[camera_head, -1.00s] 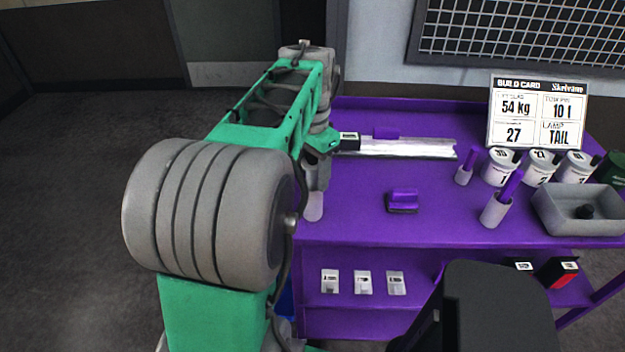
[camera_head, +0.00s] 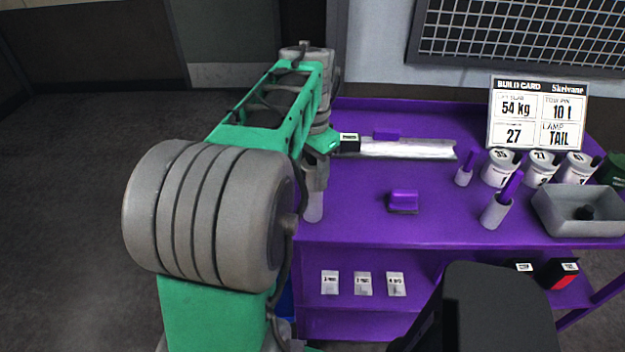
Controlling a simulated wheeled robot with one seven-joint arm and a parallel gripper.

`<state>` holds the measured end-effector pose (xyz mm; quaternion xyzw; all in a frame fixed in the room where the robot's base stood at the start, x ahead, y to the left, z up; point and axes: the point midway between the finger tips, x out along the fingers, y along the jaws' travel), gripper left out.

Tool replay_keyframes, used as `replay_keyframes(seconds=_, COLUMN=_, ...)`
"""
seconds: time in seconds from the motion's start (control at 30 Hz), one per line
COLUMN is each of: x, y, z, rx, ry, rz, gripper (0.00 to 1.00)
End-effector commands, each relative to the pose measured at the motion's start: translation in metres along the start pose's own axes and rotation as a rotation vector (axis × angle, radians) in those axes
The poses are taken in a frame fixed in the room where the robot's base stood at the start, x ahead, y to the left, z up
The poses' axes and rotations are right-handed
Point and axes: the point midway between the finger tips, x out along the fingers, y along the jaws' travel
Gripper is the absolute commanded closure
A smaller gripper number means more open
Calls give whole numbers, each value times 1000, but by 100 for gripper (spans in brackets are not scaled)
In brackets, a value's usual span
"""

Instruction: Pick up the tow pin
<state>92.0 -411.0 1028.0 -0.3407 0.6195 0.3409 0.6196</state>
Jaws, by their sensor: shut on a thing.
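My gripper (camera_head: 314,180) is at the left front of the purple bench (camera_head: 365,225), pointing down and largely hidden by my own arm. It is shut on a pale grey cylinder (camera_head: 313,208), which I take to be a tow pin. Only the lower part of this cylinder shows, upright below the jaws; its top is hidden. I cannot tell whether its bottom touches the bench. Two similar grey cylinders with purple upper rods stand to the right, a smaller one (camera_head: 464,176) and a larger one (camera_head: 496,210).
A purple block (camera_head: 404,201) and a metal rail (camera_head: 410,149) lie right of my gripper. Several white pots (camera_head: 499,168), a grey tray (camera_head: 578,212) and a build card (camera_head: 537,112) fill the right side. Small labelled items (camera_head: 362,284) sit on the lower shelf.

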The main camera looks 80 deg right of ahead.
Motion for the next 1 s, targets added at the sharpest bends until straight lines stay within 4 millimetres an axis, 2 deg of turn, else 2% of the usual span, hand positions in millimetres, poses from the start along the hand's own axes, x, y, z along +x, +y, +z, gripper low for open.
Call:
replay_keyframes(seconds=0.23, x=-9, y=-1, z=-1, rx=0, ry=5, rz=-4, gripper=100)
replay_keyframes(seconds=0.37, x=-23, y=-1, z=-1, rx=0, ry=7, rz=-5, gripper=100)
replay_keyframes(seconds=0.57, x=-58, y=-1, z=-1, rx=-1, ry=7, rz=-6, gripper=100)
replay_keyframes(seconds=1.0, x=-149, y=-1, z=-1, rx=-1, ry=6, rz=-4, gripper=100)
